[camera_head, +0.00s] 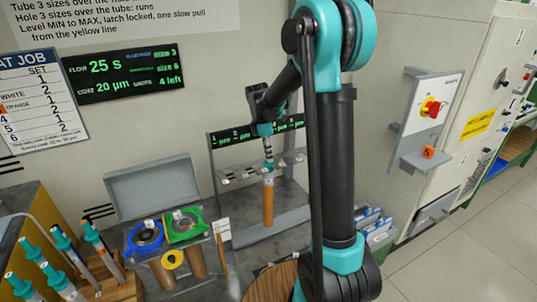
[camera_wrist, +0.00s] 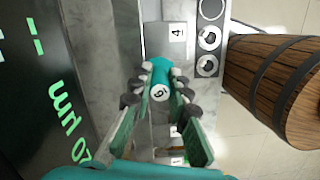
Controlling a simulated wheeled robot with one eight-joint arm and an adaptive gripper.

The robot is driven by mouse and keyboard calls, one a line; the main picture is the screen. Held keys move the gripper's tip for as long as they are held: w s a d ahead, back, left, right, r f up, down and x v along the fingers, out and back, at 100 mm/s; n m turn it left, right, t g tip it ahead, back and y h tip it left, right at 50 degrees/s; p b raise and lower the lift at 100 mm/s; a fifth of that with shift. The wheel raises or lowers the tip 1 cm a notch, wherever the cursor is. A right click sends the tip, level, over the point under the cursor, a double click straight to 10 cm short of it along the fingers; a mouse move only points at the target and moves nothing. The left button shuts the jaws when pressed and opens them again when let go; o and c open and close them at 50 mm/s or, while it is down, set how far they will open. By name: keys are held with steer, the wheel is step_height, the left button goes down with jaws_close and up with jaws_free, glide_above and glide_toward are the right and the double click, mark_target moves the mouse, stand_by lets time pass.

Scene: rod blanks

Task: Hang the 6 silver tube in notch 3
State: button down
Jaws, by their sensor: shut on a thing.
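My gripper (camera_head: 267,148) is at the notched rail in the head view, closed on the top of an upright tube (camera_head: 268,203). The tube's lower body looks orange-brown, with a paler part above it. In the wrist view my gripper (camera_wrist: 156,88) has its fingers on both sides of the tube's teal cap (camera_wrist: 161,76), which bears a digit that looks like 6. The grey rail (camera_head: 236,174) carries small white labels; one notch label 4 (camera_wrist: 177,32) shows above the cap in the wrist view. I cannot tell whether the tube rests in a notch.
Several teal-capped tubes (camera_head: 60,240) stand in wooden holders at the left. A wooden barrel (camera_wrist: 272,84) is beside the bench. A green-lit display (camera_head: 228,137) stands behind the rail.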

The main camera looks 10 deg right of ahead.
steer(key=c, duration=1.4)
jaws_free()
steer(key=shift+o, duration=0.2)
step_height(320, 180, up, 12)
steer(key=a, duration=0.2)
steer(key=s+d+f+m+t, duration=0.1)
steer(key=s+d+f+m, duration=0.1)
steer(key=s+f+m, duration=0.3)
steer(key=s+d+f+m+t+y, duration=0.1)
steer(key=s+d+f+m, duration=0.2)
steer(key=s, duration=1)
steer(key=s+d+f+m+t, duration=0.2)
steer(key=s+f+m, duration=0.7)
steer(key=m, duration=0.1)
steer(key=shift+s+d+f+m+y, duration=0.2)
steer(key=shift+d+m+y, duration=0.1)
steer(key=shift+y, duration=0.1)
steer(key=shift+r, duration=0.1)
